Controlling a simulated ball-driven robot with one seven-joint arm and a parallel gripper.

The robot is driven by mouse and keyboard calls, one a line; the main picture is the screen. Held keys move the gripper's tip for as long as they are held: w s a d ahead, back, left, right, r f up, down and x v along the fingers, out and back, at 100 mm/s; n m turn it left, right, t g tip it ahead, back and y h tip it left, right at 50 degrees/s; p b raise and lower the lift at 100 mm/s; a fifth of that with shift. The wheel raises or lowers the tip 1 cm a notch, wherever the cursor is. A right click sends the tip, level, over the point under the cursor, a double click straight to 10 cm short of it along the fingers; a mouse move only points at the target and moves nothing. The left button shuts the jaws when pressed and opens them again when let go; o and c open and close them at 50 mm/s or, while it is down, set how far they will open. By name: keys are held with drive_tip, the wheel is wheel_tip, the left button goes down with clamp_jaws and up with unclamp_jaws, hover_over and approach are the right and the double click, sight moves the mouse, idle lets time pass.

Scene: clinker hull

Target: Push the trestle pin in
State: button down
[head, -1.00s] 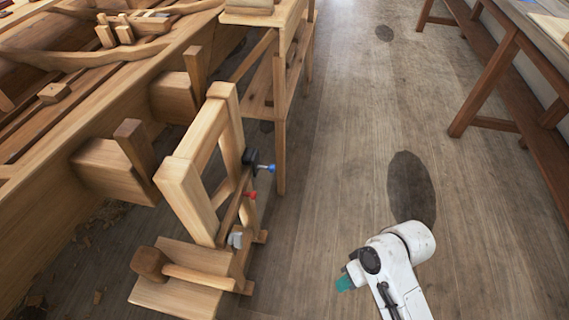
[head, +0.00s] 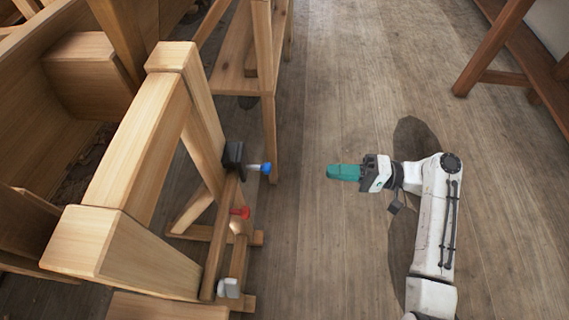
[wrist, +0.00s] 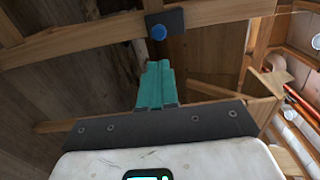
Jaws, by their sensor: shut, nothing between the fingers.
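The wooden trestle (head: 130,160) stands at left in the head view. A pin with a blue head (head: 266,168) and a bright metal shank sticks out to the right from a black block (head: 234,155) on the trestle. In the wrist view the blue head (wrist: 159,32) shows round against its dark plate (wrist: 176,20), ahead of the fingers. My gripper (head: 330,171) has teal fingers, shut and empty. It points left at about the pin's height in the picture, with a clear gap between them. The fingers also show in the wrist view (wrist: 156,85).
A red knob (head: 241,212) and a pale grey fitting (head: 229,288) sit lower on the trestle. A wooden bench (head: 262,60) stands behind it and the hull (head: 40,120) lies to the left. A table leg (head: 495,45) stands far right. The floor between is clear.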

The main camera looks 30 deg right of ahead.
drive_tip(key=b, duration=0.2)
approach(266, 168)
drive_tip(key=w+a+f, duration=0.1)
drive_tip(key=w+a, duration=0.2)
drive_tip(key=w, duration=0.1)
drive_tip(key=shift+w+a+f, duration=0.1)
drive_tip(key=shift+a, duration=0.5)
drive_tip(key=p+x, duration=0.1)
drive_tip(key=x, duration=0.2)
drive_tip(key=shift+d, duration=0.1)
